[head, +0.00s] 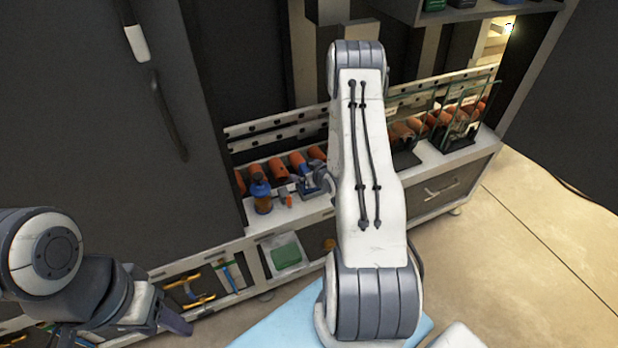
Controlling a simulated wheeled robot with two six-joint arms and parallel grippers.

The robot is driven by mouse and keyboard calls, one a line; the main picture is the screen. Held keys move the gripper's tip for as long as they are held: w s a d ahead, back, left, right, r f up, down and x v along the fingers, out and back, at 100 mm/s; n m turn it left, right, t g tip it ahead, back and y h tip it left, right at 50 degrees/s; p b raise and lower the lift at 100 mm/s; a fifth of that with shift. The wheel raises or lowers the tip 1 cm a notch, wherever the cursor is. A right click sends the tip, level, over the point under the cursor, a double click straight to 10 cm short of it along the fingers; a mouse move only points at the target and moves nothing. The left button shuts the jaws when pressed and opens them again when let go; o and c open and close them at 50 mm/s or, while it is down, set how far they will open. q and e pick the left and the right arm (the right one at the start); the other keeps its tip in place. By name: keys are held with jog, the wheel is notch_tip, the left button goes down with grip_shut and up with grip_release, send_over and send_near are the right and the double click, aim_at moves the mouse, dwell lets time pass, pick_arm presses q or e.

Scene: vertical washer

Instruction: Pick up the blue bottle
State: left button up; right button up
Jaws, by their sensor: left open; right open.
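A bottle with a blue top and an amber-brown lower part (262,195) stands upright on the white shelf top of the cabinet, near its left end. It is the only bluish bottle that I can make out. My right gripper (285,191) is open just to the right of the bottle, with its fingers towards it. The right arm partly hides this gripper, and I cannot tell whether it touches the bottle. My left gripper (172,328) is open and empty at the lower left, well away from the bottle.
A row of orange-red cylinders (278,170) lies behind the bottle. A wire rack (462,118) stands further right. A tall dark cabinet (90,120) rises at the left. Below the shelf top are open bins, one with a green item (286,254). Floor is clear at the right.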

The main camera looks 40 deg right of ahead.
jog(key=s+d+f+m+t+h, duration=0.1)
jog(key=s+d+f+t, duration=0.15)
jog(key=f, duration=0.25)
jog(key=b+x, duration=0.1)
jog(key=x, duration=0.2)
jog(key=b+x, duration=0.2)
jog(key=d+b+x, duration=0.1)
jog(key=b+x, duration=0.1)
jog(key=x, duration=0.1)
jog(key=shift+w+d+f, duration=0.1)
jog(key=shift+f, duration=0.35)
jog(key=shift+w+d+b, duration=0.15)
jog(key=shift+w+b, duration=0.25)
jog(key=shift+w, duration=0.05)
jog(key=c, duration=1.4)
jog(key=shift+r, duration=0.1)
grip_shut()
